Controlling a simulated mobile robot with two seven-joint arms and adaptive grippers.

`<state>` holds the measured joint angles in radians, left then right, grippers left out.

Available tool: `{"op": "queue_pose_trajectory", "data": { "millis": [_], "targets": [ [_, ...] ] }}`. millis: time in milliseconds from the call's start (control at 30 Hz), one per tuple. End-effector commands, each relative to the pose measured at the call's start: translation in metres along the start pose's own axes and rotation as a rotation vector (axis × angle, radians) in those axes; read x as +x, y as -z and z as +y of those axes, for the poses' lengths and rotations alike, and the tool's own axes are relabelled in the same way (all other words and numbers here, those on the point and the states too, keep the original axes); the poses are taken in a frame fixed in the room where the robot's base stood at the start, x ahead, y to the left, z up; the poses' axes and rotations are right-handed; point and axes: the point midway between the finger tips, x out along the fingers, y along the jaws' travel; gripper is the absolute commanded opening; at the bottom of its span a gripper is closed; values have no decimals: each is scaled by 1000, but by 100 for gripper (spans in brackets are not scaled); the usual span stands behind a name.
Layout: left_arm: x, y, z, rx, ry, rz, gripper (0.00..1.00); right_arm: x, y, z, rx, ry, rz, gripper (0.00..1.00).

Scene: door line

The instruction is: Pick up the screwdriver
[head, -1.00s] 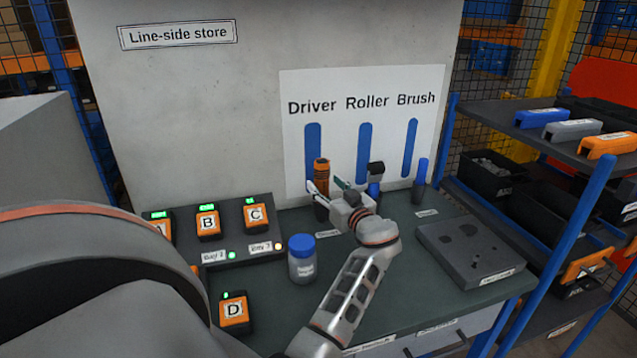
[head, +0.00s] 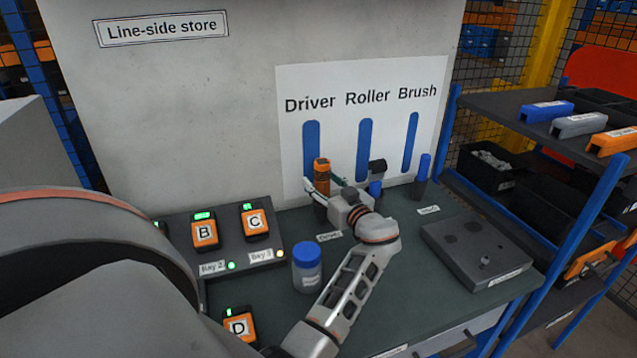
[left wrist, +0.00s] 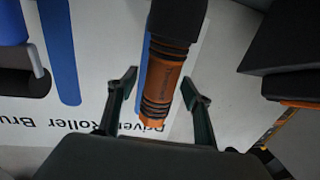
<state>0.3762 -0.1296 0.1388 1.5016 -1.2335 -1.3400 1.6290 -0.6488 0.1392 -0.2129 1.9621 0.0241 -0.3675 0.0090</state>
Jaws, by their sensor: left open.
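The screwdriver (head: 321,177) stands upright under the "Driver" label, its orange handle with black bands at the top and its lower part in a dark holder. My left gripper (head: 327,187) is at the handle in the head view, partly covering it. In the left wrist view the orange and black handle (left wrist: 165,78) lies between the two open fingers of the left gripper (left wrist: 157,105), with a gap visible on each side. The tip of the screwdriver is hidden. My right gripper is not in view.
A roller (head: 376,180) and a blue-handled brush (head: 423,170) stand right of the screwdriver. A blue-lidded jar (head: 307,268) stands near my left forearm. Orange lettered devices (head: 204,233) are at left, and a grey block (head: 478,250) lies at right.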

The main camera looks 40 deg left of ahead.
Motion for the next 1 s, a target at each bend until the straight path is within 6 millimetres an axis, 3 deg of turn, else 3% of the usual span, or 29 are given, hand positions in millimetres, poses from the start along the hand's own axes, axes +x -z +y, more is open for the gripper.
{"op": "queue_pose_trajectory", "data": {
  "millis": [367,500,567,1000],
  "targets": [
    [-2,0,0,0,1,0,47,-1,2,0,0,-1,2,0],
    [-1,0,0,0,1,0,11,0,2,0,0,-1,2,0],
    [-1,0,0,0,1,0,0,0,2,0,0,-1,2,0],
    [1,6,0,-2,1,4,0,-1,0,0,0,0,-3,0]
  ]
}}
